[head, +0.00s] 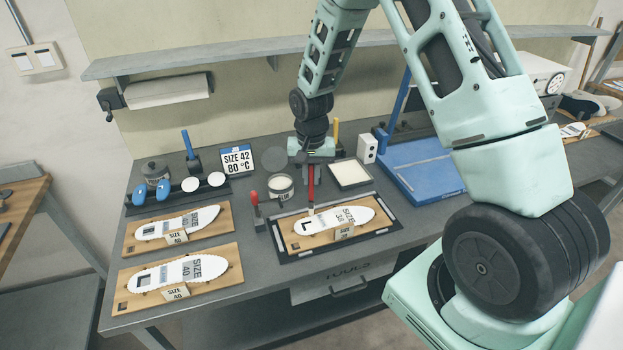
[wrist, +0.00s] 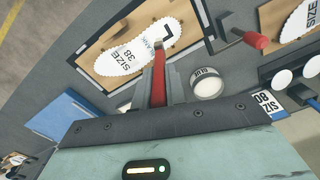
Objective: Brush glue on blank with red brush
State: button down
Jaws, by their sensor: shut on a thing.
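My gripper (head: 311,160) is shut on the red brush (head: 311,183), which hangs bristles down; it also shows in the wrist view (wrist: 158,75). The brush tip is at the left end of the white blank (head: 350,219), near its black L mark. I cannot tell whether it touches. The blank, marked SIZE 38, lies on a wooden board (head: 380,228) in a dark frame; the wrist view shows the blank too (wrist: 120,50). A round glue pot (head: 281,188) with a pale top stands just behind the frame; it also shows in the wrist view (wrist: 207,84).
A red-handled clamp (head: 256,208) stands at the frame's left edge. Two boards with size 40 blanks (head: 180,222) (head: 178,272) lie left.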

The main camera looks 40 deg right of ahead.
jog(key=shift+r+p, duration=0.75)
jog(key=shift+r, duration=0.65)
